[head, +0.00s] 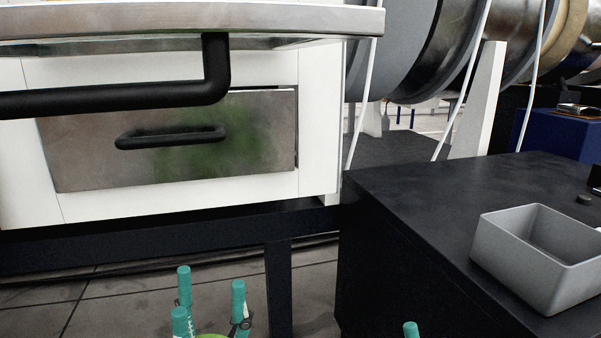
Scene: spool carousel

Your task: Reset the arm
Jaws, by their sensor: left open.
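My left gripper (208,306) shows at the bottom of the head view, left of the middle, with several teal fingertips pointing up. Its fingers are spread open and I see nothing between them. It is over the tiled floor, below the drawer front in the picture. A single teal fingertip (411,330) of my right gripper shows at the bottom edge, in front of the black cabinet. The rest of that gripper is out of frame, so its opening cannot be judged. Both arms are mostly outside the picture.
A white cabinet with a metal drawer (250,160) and black handles stands at left. A black cabinet (400,200) at right bears an open grey bin (495,255). Large spools (400,50) stand behind. Tiled floor (110,300) shows between.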

